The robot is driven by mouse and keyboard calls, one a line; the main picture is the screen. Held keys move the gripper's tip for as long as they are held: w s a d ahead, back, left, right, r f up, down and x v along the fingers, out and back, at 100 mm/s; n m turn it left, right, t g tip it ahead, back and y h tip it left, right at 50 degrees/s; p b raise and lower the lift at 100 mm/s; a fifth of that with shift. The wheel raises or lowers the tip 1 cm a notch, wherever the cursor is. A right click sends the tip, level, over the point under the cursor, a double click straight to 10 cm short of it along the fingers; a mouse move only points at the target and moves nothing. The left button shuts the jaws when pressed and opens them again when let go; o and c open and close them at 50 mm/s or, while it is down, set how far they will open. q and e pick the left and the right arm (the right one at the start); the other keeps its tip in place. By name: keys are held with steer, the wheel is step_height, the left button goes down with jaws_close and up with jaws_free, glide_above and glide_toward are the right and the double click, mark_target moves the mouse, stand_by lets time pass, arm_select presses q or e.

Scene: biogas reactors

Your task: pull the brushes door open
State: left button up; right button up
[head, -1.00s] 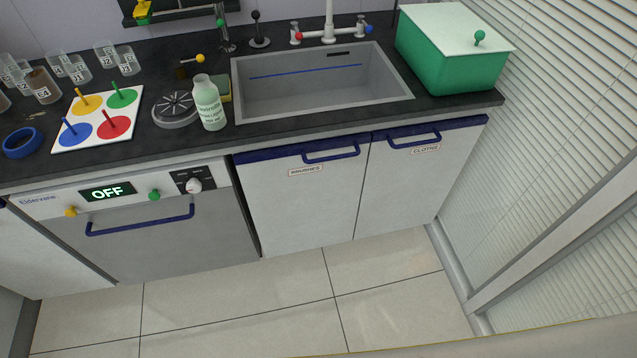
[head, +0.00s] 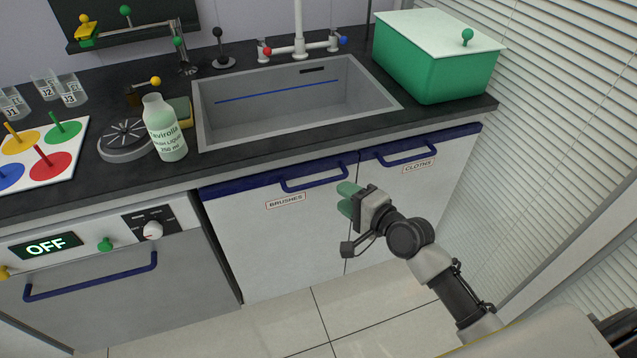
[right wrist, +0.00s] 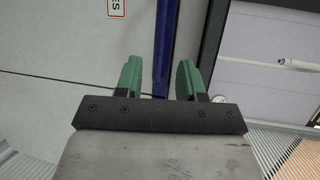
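The brushes door (head: 265,245) is shut below the sink. It is white with a blue top band, a BRUSHES label (head: 286,201) and a blue bar handle (head: 318,182). My right gripper (head: 345,197) is open and empty, in front of the door near the handle's right end and the seam with the cloths door. In the right wrist view its green fingers (right wrist: 157,78) are apart, with a blue strip (right wrist: 164,45) between them in the picture; I cannot tell band from handle there. My left gripper is not in view.
The cloths door (head: 415,195) is shut at the right, beside a slatted blind (head: 560,130). A dishwasher (head: 110,290) reading OFF stands at the left. A soap bottle (head: 164,130) and a green box (head: 435,65) stand on the counter. The floor in front is clear.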

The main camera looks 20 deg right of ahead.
mark_target(323, 184)
steer(key=b+x, duration=0.1)
steer(key=x, duration=0.7)
steer(key=shift+w+a+f, duration=0.1)
steer(key=shift+w+f, duration=0.05)
steer(key=shift+w, duration=0.05)
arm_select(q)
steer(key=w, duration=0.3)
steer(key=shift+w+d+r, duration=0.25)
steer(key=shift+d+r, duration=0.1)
arm_select(e)
jaws_close()
